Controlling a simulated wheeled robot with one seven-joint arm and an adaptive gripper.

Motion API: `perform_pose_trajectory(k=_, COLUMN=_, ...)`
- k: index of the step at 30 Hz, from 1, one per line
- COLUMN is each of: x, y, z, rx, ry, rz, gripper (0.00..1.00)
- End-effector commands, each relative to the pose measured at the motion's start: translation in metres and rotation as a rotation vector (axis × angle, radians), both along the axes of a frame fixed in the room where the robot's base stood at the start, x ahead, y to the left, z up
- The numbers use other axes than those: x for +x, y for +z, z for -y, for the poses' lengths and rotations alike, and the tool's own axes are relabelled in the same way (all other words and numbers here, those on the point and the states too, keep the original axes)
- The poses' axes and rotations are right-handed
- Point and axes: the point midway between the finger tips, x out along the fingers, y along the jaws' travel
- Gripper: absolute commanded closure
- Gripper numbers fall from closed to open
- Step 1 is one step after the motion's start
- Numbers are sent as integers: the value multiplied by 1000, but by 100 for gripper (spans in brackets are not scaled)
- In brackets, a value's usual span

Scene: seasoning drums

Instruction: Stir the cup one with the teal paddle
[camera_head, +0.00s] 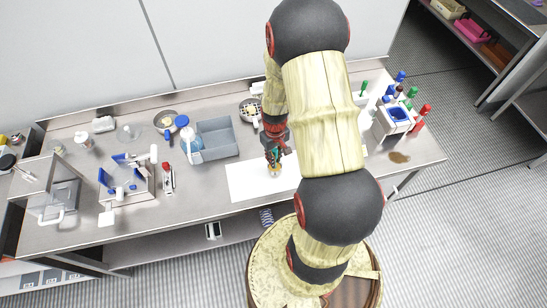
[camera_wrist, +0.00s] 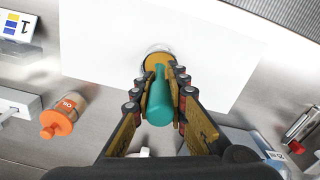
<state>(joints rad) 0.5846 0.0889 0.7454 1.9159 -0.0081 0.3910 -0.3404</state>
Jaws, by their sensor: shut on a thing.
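My gripper (camera_wrist: 158,92) is shut on the teal paddle (camera_wrist: 158,105) in the wrist view, with its fingers on both sides of the handle. The paddle's far end reaches to a small round cup (camera_wrist: 155,50) with a brownish-yellow inside. The cup stands on the white sheet (camera_wrist: 205,45). The fingers hide part of the cup, so I cannot tell how deep the paddle sits. In the head view my gripper (camera_head: 273,152) is above the cup (camera_head: 274,171) on the white sheet (camera_head: 245,183), and a bit of teal shows between the fingers.
A grey bin (camera_head: 217,139) stands left of the gripper. A bottle with an orange cap (camera_wrist: 62,115) lies left in the wrist view. Several coloured-cap bottles and a blue-topped container (camera_head: 397,113) stand at the right.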

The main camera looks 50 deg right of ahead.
Motion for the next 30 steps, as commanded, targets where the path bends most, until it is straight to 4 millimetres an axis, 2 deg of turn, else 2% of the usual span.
perform_pose_trajectory(k=11, x=0, y=2, z=1, rx=0, ry=1, rz=0, gripper=99)
perform_pose_trajectory(k=30, x=0, y=46, z=1, rx=0, ry=1, rz=0, gripper=99)
